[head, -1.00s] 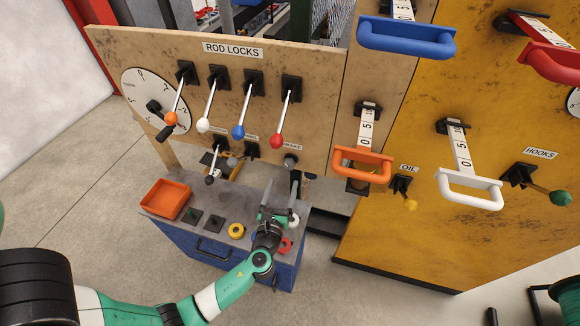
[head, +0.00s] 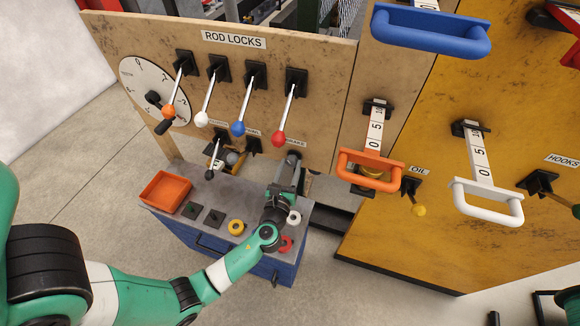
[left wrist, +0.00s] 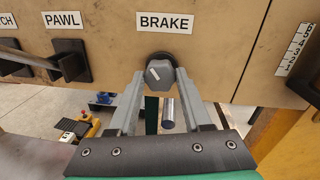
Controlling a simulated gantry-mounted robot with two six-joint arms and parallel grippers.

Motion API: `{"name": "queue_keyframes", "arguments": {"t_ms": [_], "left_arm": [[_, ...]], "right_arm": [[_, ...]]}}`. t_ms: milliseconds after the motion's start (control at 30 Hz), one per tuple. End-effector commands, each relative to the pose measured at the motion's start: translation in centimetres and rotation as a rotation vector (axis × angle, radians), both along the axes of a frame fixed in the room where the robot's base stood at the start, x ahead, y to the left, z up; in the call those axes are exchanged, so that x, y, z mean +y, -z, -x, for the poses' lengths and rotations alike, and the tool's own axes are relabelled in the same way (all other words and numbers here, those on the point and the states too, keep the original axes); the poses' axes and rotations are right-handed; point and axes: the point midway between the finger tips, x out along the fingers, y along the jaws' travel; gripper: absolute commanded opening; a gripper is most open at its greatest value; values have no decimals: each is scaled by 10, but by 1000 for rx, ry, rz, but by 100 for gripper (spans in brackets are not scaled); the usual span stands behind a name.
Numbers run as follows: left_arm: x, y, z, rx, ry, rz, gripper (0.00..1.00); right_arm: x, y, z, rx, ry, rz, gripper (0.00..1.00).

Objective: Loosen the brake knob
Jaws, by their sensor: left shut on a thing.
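The brake knob (left wrist: 160,76) is a grey faceted knob with a white mark on a dark round mount, below the BRAKE label (left wrist: 164,22) in the left wrist view. My left gripper (left wrist: 160,78) has one finger on each side of the knob and is shut on it. In the head view the left gripper (head: 293,165) reaches up to the panel under the BRAKE label, and it largely hides the knob there. My right gripper is not in view.
The PAWL lever (left wrist: 68,62) is left of the knob. Rod lock levers with coloured balls, such as the red one (head: 279,138), hang above. An orange handle (head: 370,170) juts out at right. A blue cabinet (head: 185,232) with an orange tray (head: 166,191) stands below.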

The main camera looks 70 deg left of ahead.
Motion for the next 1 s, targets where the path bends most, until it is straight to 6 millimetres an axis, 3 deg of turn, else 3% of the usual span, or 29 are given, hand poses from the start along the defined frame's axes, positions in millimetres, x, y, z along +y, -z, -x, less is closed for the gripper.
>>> {"name": "queue_keyframes", "arguments": {"t_ms": [33,100,567,1000], "left_arm": [[0,0,0,0,-1,0,11],[0,0,0,0,-1,0,0],[0,0,1,-62,-2,58,0],[1,-1,1,-322,-3,301,0]], "right_arm": [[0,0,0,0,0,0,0],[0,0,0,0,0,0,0],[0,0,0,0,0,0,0],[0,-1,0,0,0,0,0]]}}
